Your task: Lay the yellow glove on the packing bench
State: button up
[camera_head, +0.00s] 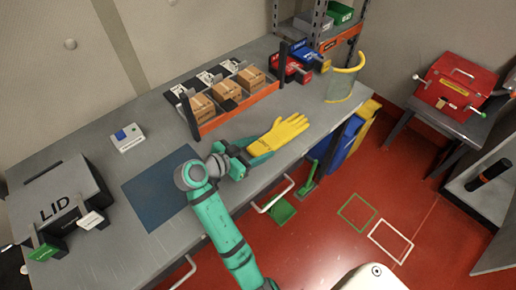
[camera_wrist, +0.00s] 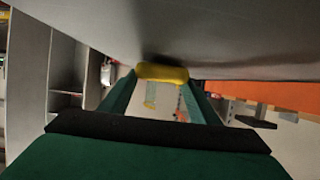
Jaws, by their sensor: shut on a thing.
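The yellow glove (camera_head: 285,131) is over the right part of the grey packing bench (camera_head: 315,125), its fingers pointing right. I cannot tell whether it touches the bench top. My gripper (camera_head: 257,149) is shut on the glove's cuff end, low over the bench near its front edge. In the wrist view the glove (camera_wrist: 162,73) shows as a yellow band between my fingertips (camera_wrist: 160,80), close to the grey bench surface; the rest of it is hidden there.
An orange-edged rack (camera_head: 235,111) with cardboard boxes stands behind the glove. Red and blue bins (camera_head: 290,62) and a clear face shield (camera_head: 343,84) stand farther right. Bare bench lies around the glove.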

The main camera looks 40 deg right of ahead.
jog(key=shift+f, duration=0.25)
jog(key=o, duration=1.1)
jog(key=v, duration=1.2)
